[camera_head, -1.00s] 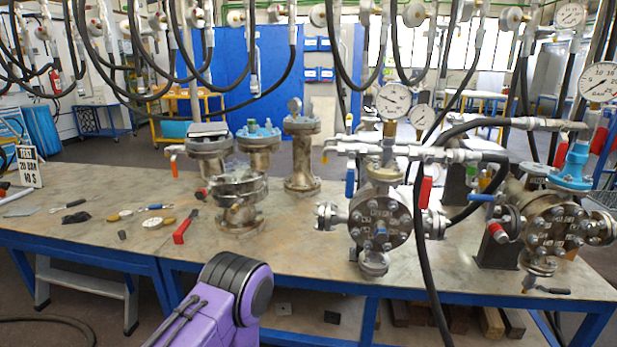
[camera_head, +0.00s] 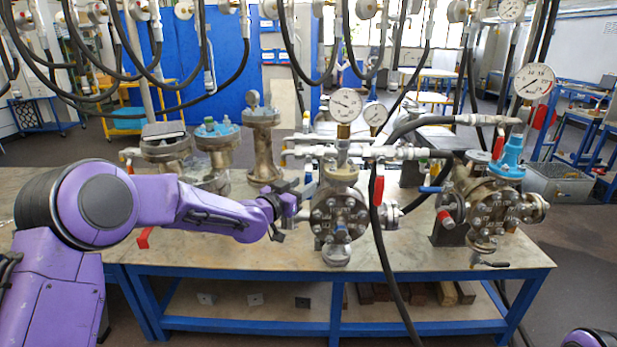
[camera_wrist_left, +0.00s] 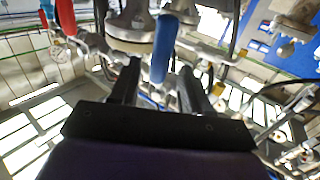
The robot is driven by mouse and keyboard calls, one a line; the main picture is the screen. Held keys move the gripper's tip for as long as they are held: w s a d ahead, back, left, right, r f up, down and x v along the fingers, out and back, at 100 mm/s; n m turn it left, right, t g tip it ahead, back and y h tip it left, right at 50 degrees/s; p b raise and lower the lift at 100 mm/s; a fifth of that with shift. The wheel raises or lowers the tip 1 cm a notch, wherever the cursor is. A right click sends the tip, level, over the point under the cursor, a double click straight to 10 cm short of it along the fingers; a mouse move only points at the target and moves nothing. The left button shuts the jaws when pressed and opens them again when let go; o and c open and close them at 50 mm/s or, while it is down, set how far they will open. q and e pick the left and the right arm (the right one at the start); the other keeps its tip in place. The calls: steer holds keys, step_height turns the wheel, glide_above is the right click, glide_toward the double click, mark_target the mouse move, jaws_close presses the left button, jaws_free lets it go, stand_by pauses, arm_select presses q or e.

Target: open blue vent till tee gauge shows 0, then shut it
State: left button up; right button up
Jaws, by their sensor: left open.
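The blue vent handle (camera_head: 308,174) hangs at the left end of the pipe manifold above the middle vessel (camera_head: 340,218). In the left wrist view the blue handle (camera_wrist_left: 163,52) hangs between the fingertips, with no clear grip on it. My left gripper (camera_head: 303,190) is open at the handle, left of the middle vessel; its tips are partly hard to make out there. The tee gauge (camera_head: 346,104) stands upright on the manifold; its needle points up-left, and its value is too small to read. My right gripper is not in view.
A red handle (camera_head: 379,190) hangs right of the middle vessel, also in the left wrist view (camera_wrist_left: 66,16). A black hose (camera_head: 385,255) hangs in front of the table. The right vessel (camera_head: 487,205) has its own gauge (camera_head: 534,81). A smaller gauge (camera_head: 375,115) stands behind.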

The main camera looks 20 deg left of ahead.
mark_target(306, 183)
arm_select(q)
steer(key=shift+p+x, duration=0.35)
steer(key=shift+x, duration=1.5)
jaws_close()
